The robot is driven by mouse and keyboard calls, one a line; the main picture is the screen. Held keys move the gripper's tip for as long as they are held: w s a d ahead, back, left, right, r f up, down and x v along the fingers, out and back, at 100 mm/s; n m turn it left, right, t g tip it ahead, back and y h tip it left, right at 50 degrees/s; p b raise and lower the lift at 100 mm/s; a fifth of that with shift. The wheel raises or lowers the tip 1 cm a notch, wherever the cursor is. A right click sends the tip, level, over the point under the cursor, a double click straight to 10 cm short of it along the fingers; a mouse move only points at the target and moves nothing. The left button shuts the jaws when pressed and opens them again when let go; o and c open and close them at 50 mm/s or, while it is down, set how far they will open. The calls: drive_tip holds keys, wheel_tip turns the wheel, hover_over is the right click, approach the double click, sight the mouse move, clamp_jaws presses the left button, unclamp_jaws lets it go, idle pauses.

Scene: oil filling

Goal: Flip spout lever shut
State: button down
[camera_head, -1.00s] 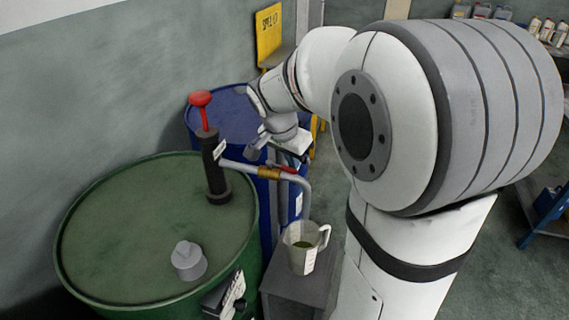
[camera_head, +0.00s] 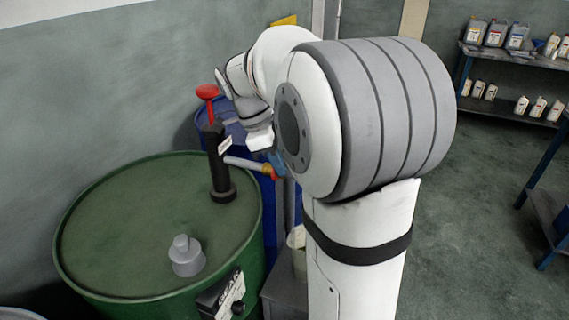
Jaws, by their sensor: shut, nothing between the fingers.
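The green drum (camera_head: 130,215) stands at the left with a black hand pump (camera_head: 216,165) upright in its top. The pump has a red knob (camera_head: 207,91). A spout pipe (camera_head: 240,163) runs right from the pump to a brass fitting. A small bit of the red spout lever (camera_head: 274,174) shows there, the rest hidden behind my arm. My gripper (camera_head: 272,158) is beside the lever, mostly hidden by my arm, shut and empty. Whether it touches the lever cannot be seen. The measuring jug (camera_head: 297,238) below the spout is mostly hidden by my arm.
A blue drum (camera_head: 205,117) stands behind the green one. A grey stand (camera_head: 280,292) is under the jug. A grey cap (camera_head: 187,258) sits on the green drum. Shelves with bottles (camera_head: 512,90) stand at the far right. The floor between is clear.

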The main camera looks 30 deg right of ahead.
drive_tip(key=shift+w+a+m, duration=0.15)
drive_tip(key=shift+a+m, duration=0.25)
drive_tip(key=shift+m, duration=0.3)
drive_tip(key=shift+d, duration=0.1)
drive_tip(key=shift+w+d+p, duration=0.3)
drive_tip(key=shift+w+d, duration=0.1)
drive_tip(key=shift+w, duration=0.25)
wheel_tip(320, 180, up, 10)
drive_tip(key=shift+s+d+p, duration=0.15)
drive_tip(key=shift+d+p, duration=0.05)
drive_tip(key=shift+p, duration=0.2)
